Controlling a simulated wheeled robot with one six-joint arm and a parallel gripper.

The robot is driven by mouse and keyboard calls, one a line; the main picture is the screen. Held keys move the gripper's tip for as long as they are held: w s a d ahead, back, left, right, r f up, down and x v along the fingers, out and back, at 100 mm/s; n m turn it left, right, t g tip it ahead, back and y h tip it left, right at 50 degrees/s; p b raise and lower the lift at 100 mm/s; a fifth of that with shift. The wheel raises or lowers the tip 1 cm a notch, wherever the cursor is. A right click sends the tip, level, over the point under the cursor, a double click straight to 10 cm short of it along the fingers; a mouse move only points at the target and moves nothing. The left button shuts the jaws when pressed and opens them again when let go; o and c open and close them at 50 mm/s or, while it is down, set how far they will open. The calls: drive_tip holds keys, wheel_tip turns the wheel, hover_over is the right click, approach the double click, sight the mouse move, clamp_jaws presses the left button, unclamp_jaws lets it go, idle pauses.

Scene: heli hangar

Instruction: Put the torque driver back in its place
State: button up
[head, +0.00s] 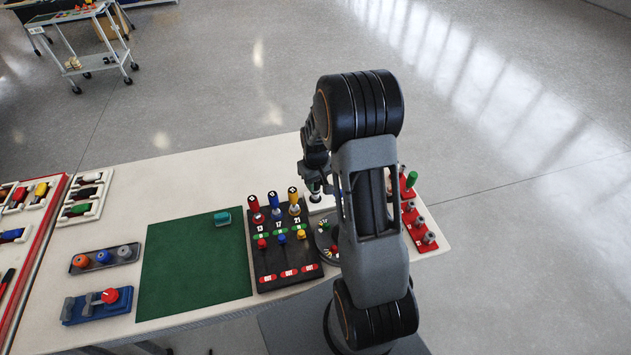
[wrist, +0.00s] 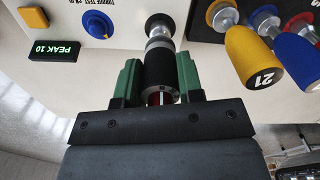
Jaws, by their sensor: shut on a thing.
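My gripper (wrist: 160,82) has its green fingers closed on the sides of a black cylindrical tool (wrist: 160,65) with a silver collar, which looks like a torque driver. A little red shows near its lower end in the wrist view. Its far end lies over a dark round part of the white torque tester (wrist: 120,45); I cannot tell whether they touch. In the head view my gripper (head: 315,185) is above the tester (head: 322,203), and my arm hides much of it. The black driver stand (head: 262,263) holds red (head: 255,204), blue (head: 275,207) and yellow (head: 294,202) drivers.
A round dark tray (head: 322,240) sits close to the stand, partly behind my arm. A red rack (head: 424,243) stands right. The green mat (head: 190,270) is mostly clear.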

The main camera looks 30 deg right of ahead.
drive_tip(key=o, duration=1)
drive_tip(key=shift+r, duration=0.1)
drive_tip(key=shift+r+p, duration=2.6)
drive_tip(key=shift+r, duration=1.1)
drive_tip(key=s+a+r+t, duration=0.1)
drive_tip(key=s+a+r, duration=0.2)
drive_tip(key=s+r, duration=0.2)
drive_tip(key=s+a+r+t, duration=0.2)
drive_tip(key=s+r, duration=0.3)
drive_tip(key=r, duration=0.3)
drive_tip(key=s+a+r+m+t, duration=0.1)
drive_tip(key=s+a+r, duration=0.3)
drive_tip(key=s+r, duration=0.2)
drive_tip(key=shift+s+a+r+t, duration=0.1)
drive_tip(key=shift+r+t, duration=0.2)
drive_tip(key=shift+t, duration=0.1)
